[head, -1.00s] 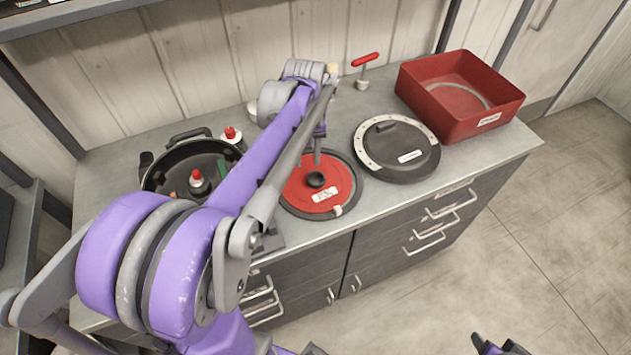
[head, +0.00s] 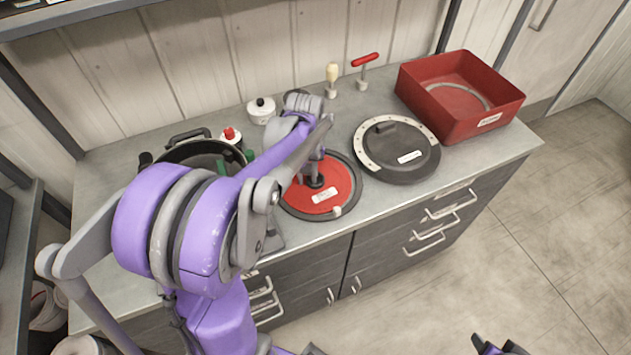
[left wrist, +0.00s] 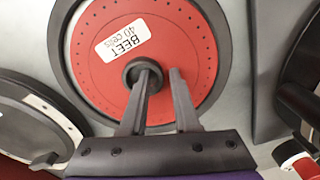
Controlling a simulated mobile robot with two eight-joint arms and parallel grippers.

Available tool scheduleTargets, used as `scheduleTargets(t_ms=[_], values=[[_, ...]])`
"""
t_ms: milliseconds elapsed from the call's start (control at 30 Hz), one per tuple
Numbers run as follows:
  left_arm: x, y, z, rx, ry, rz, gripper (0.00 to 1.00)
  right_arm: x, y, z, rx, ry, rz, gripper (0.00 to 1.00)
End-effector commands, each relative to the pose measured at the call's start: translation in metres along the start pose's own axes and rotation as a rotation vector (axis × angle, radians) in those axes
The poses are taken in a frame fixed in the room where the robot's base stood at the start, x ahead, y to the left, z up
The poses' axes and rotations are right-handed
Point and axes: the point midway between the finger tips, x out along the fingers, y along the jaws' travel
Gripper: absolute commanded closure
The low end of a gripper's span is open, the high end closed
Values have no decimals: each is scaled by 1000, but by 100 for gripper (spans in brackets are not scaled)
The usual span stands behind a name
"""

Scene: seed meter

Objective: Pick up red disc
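The red disc (head: 335,193), with a dark rim, a black centre knob and a white label, lies flat on the counter. In the left wrist view the red disc (left wrist: 190,50) fills the upper middle, and its label reads "BEET 40 cells". My left gripper (head: 317,180) points down at the knob from above. In the left wrist view my left gripper (left wrist: 162,72) is open, with a gap between its fingers. One finger overlaps the black knob (left wrist: 140,75); I cannot tell whether it touches. My right gripper (head: 495,346) shows only partly at the bottom edge.
A round dark lid with a pale rim (head: 398,165) lies right of the disc. A red bin (head: 490,119) stands at the back right. A dark round pan (head: 180,158) is at left, partly behind my arm. A red-handled tool (head: 364,68) and white pot (head: 262,112) stand behind.

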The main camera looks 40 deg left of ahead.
Motion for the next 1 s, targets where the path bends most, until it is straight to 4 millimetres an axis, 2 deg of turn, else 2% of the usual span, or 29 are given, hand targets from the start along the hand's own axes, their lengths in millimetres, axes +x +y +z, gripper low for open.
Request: scheduleTargets(t_ms=[33, 133, 667, 833, 1000], values=[[0, 0, 0, 0, 0, 0, 82, 0, 0, 0, 0, 0, 0, 49], [0, 0, 0, 0, 0, 0, 100, 0, 0, 0, 0, 0, 0, 49], [-2, 0, 0, 0, 0, 0, 100, 0, 0, 0, 0, 0, 0, 49], [-14, 0, 0, 0, 0, 0, 100, -1, 0, -1, 0, 1, 0, 49], [-38, 0, 0, 0, 0, 0, 100, -2, 0, -3, 0, 3, 0, 49]])
